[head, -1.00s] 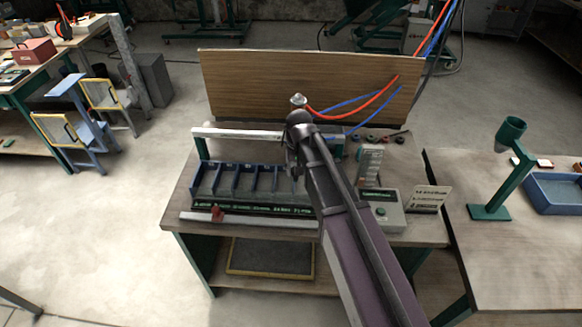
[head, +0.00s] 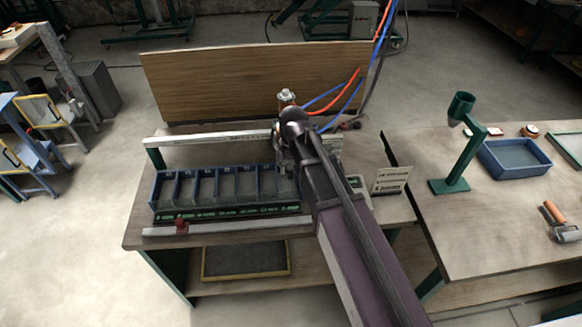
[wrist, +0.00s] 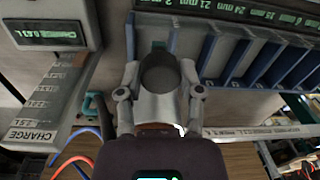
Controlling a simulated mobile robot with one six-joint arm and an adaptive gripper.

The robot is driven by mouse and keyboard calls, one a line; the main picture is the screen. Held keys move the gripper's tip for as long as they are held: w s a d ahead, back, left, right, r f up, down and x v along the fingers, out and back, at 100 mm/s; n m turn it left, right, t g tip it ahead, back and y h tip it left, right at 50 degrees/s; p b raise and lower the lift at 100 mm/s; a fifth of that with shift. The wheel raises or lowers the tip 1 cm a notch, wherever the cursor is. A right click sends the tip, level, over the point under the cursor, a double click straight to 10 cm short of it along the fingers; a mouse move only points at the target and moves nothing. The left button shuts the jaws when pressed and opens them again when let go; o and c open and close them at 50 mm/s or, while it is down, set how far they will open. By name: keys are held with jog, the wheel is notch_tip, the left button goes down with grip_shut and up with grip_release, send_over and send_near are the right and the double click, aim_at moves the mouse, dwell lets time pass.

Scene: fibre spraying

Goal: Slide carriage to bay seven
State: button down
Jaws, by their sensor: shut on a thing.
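The carriage is a grey cylindrical body (wrist: 160,105) with a dark round end. My gripper (wrist: 160,90) is shut on it, one finger on each side, in the wrist view. In the head view my gripper (head: 290,158) covers most of it; a silver fitting (head: 287,97) stands above. The carriage is at the right part of the pale rail (head: 205,139), near the right end of the blue bay row (head: 153,188). The wrist view shows blue dividers (wrist: 205,50) to the right of it and green millimetre labels (wrist: 235,8). Bay numbers are too small to read.
Red and blue hoses (head: 345,92) rise from behind the carriage. A wooden panel (head: 235,80) stands behind the rail. A red piece (head: 181,226) sits on the front strip. A display box (wrist: 55,33) and charge scale (wrist: 35,118) are left in the wrist view.

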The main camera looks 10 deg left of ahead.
jog(key=shift+w+d, duration=0.2)
jog(key=shift+c, duration=1.3)
grip_release()
jog(key=shift+d, duration=0.1)
jog(key=shift+s, duration=0.1)
